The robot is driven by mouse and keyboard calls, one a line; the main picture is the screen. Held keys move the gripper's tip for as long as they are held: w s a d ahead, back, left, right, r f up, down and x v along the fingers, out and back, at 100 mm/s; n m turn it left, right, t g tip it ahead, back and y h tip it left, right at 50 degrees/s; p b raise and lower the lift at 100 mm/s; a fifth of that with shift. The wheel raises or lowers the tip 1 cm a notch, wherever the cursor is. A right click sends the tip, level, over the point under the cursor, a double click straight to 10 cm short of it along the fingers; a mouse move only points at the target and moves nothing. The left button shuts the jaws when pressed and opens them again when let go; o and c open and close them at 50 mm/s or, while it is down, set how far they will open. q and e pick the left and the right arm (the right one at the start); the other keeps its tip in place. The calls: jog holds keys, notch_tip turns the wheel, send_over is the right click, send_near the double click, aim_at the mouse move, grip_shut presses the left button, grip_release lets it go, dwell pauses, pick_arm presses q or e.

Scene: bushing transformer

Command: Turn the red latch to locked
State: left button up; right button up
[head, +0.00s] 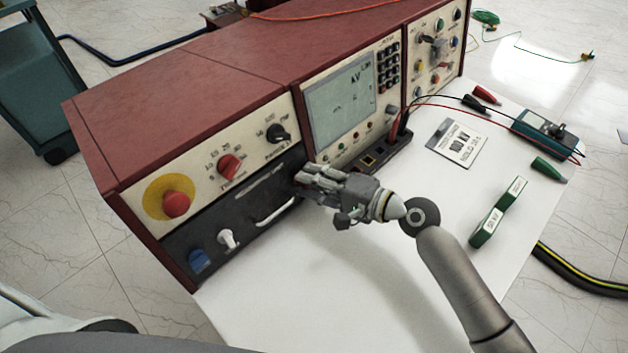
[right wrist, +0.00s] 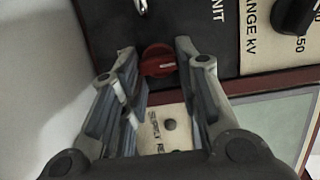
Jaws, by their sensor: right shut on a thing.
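The red latch (right wrist: 158,62) is a round red knob with a pale mark, on the dark panel in the right wrist view. Its pale mark lies crosswise between the fingers. My right gripper (right wrist: 156,58) has a fingertip on each side of the latch and is shut on it. In the head view my right gripper (head: 302,179) reaches the right end of the dark lower panel (head: 238,208), and it hides the latch there. My left gripper is not in view.
The red cabinet (head: 180,107) carries a red emergency button (head: 176,204), a red selector knob (head: 229,166), a black knob (head: 278,134) and a metal handle (head: 275,209). The table front is clear.

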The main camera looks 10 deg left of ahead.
dwell(0.3)
jog(key=o, duration=0.7)
jog(key=shift+o, duration=0.2)
jog(key=shift+d, duration=0.1)
jog(key=v, duration=1.2)
